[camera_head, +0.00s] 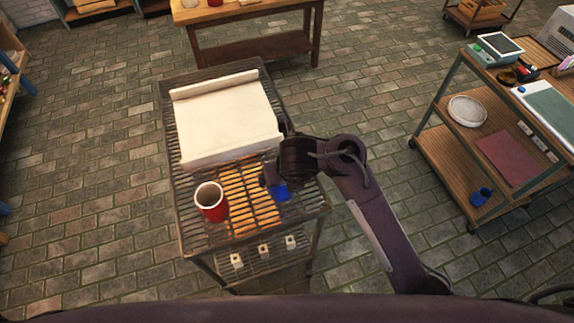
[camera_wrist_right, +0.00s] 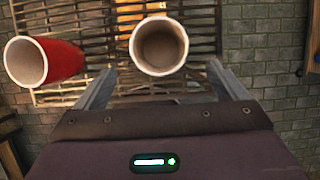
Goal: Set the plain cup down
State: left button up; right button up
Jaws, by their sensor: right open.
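A cup with a pale rim and brownish inside (camera_wrist_right: 158,46) shows in the right wrist view, its mouth toward the camera. It lies between and just beyond the fingertips of my right gripper (camera_wrist_right: 161,68), which is open with a gap on both sides. In the head view my right gripper (camera_head: 270,180) is over the front right of the grill cart, and a blue patch (camera_head: 281,193) shows beside it; I cannot tell whether this is the cup. A red cup (camera_head: 211,203) stands upright to the left on the slats, and it also shows in the right wrist view (camera_wrist_right: 62,60). My left gripper is out of view.
A large pale slab with raised edges (camera_head: 225,115) covers the back of the slatted cart (camera_head: 184,215). Small white pieces (camera_head: 264,251) sit on its lower shelf. A wooden table (camera_head: 250,15) stands behind and a shelved cart (camera_head: 440,160) at right. Slats are free around the red cup.

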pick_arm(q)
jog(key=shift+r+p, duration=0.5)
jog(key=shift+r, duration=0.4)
pick_arm(e)
jog(key=v, duration=0.3)
jog(key=shift+f, duration=0.1)
